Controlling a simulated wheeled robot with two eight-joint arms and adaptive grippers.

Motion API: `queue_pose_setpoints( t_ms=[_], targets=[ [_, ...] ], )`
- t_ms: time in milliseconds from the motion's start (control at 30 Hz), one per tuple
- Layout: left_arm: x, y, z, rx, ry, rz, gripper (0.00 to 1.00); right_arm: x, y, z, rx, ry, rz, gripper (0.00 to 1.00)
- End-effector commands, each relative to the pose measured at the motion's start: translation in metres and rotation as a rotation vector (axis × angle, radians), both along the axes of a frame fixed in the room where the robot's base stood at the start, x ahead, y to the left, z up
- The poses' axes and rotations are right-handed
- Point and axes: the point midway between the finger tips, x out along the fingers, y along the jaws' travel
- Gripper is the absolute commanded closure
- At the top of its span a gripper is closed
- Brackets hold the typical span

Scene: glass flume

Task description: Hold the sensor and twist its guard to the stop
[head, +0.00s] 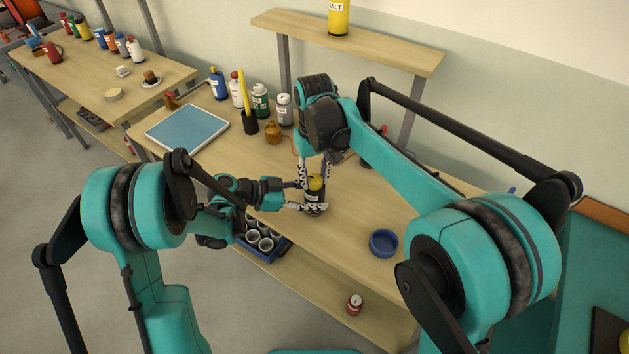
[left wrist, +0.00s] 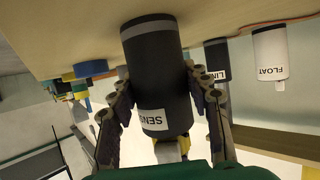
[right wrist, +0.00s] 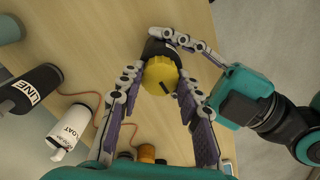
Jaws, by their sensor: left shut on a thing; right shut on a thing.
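The sensor (head: 313,206) is a dark cylinder standing upright on the bench, with its yellow guard (head: 316,184) on top. In the left wrist view the sensor (left wrist: 158,75) appears upside down with a partly readable white label. My left gripper (head: 308,208) is shut on the sensor's body from the side, one finger on each flank. My right gripper (head: 315,172) comes down from above, shut on the guard. In the right wrist view the ridged guard (right wrist: 160,76) with a dark mark sits between its fingers. The guard is mostly hidden in the left wrist view.
A blue bowl (head: 383,250) stands right of the sensor. Behind are several bottles, a brown jar (head: 273,133) and a blue panel (head: 187,130). A LINE cylinder (right wrist: 30,91) and a FLOAT cylinder (right wrist: 68,133) stand nearby with an orange cord. A blue crate with cups (head: 284,246) sits below the bench's front.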

Motion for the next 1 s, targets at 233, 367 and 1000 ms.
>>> queue_pose_setpoints(
  t_ms=[233,367,1000],
  targets=[
    [0.000,0.000,0.000,0.000,0.000,0.000,0.85,0.000,0.000,0.000,-0.001,0.000,0.001,0.52],
    [0.000,0.000,0.000,0.000,0.000,0.000,0.85,0.000,0.000,0.000,0.000,0.000,0.002,0.52],
    [0.000,0.000,0.000,0.000,0.000,0.000,0.85,0.000,0.000,0.047,0.000,0.000,0.002,0.52]
  ],
)
